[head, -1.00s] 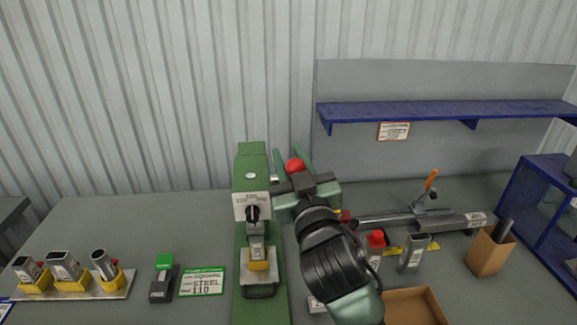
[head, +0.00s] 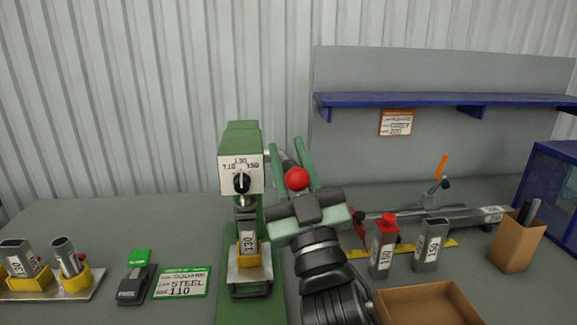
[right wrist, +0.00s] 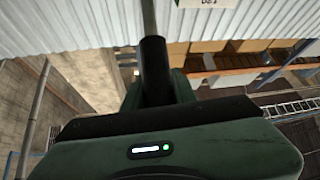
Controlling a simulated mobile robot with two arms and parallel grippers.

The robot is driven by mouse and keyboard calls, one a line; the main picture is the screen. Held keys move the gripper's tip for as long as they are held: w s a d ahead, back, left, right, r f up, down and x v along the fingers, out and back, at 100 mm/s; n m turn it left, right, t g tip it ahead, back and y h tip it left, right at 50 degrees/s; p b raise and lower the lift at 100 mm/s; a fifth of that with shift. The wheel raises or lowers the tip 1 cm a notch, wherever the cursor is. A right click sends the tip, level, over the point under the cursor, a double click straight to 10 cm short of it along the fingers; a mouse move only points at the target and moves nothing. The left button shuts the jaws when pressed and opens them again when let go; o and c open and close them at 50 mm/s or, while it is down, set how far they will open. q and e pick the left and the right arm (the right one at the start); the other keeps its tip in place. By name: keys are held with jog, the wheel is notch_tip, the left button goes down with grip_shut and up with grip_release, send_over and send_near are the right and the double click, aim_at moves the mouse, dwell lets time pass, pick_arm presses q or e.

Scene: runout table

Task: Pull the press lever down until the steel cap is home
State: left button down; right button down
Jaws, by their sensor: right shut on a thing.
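The steel cap cannot be made out clearly between ram and tube. The press lever's red ball (head: 297,180) shows right of the press head, between the fingers of my right gripper (head: 292,160). That gripper is shut on the lever; a dark rod (right wrist: 155,72) shows at it in the right wrist view. My left gripper is not in view.
A green card (head: 182,282) and a small green-topped device (head: 136,275) lie left of the press. Tubes in yellow holders (head: 72,262) stand farther left. Right are a red-capped tube (head: 384,247), an open tube (head: 430,245), a cardboard box (head: 425,290) and a blue shelf (head: 420,100).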

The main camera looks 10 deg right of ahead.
jog(key=shift+f, duration=0.15)
jog(key=c, duration=1.1)
grip_release()
jog(key=b+v, duration=0.2)
jog(key=v, duration=0.6)
jog(key=shift+b, duration=0.35)
